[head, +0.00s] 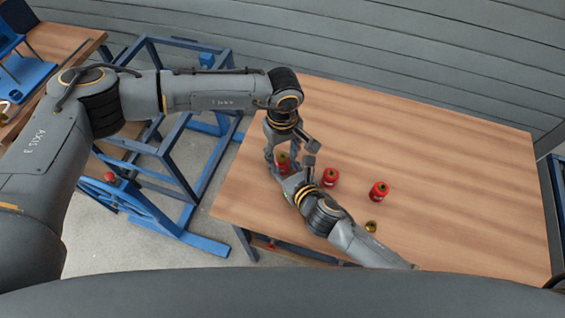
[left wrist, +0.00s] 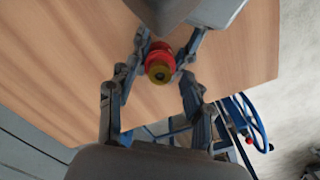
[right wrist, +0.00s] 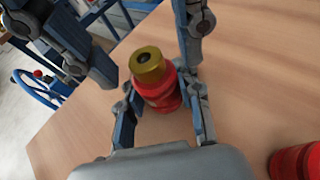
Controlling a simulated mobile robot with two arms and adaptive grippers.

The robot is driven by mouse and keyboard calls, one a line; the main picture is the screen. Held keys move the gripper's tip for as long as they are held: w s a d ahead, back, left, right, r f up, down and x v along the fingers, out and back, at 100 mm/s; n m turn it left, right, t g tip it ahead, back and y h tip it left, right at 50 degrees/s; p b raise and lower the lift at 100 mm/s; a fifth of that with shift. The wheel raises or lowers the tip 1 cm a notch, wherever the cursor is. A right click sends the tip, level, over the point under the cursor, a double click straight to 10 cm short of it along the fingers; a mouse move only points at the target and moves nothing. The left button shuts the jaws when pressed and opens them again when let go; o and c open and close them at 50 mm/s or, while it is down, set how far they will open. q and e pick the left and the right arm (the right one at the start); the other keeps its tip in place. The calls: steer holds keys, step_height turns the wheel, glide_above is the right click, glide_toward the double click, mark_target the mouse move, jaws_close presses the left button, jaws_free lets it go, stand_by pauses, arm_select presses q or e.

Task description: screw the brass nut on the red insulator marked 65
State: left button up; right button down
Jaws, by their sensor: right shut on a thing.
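A red insulator (head: 283,161) stands near the table's left side, with a hexagonal brass nut (right wrist: 147,64) with a dark hole at its top. My right gripper (right wrist: 163,112) is shut on this insulator's red body (right wrist: 164,96). My left gripper (head: 290,150) is above it, its fingers spread wide on either side; in the left wrist view the nut (left wrist: 160,72) shows between them, not gripped.
A loose brass piece (head: 371,226) lies on the wooden table (head: 450,190) near the front. My two grippers are very close together. The table's right half is clear. A blue metal frame (head: 180,150) stands left of the table, and a grey wall (head: 400,45) is behind.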

mark_target(282, 156)
arm_select(q)
steer(key=shift+r, duration=0.1)
step_height(282, 156, up, 12)
stand_by(0.5)
arm_select(e)
steer(key=c, duration=0.8)
jaws_free()
steer(key=v, duration=1.2)
steer(key=shift+f, duration=0.1)
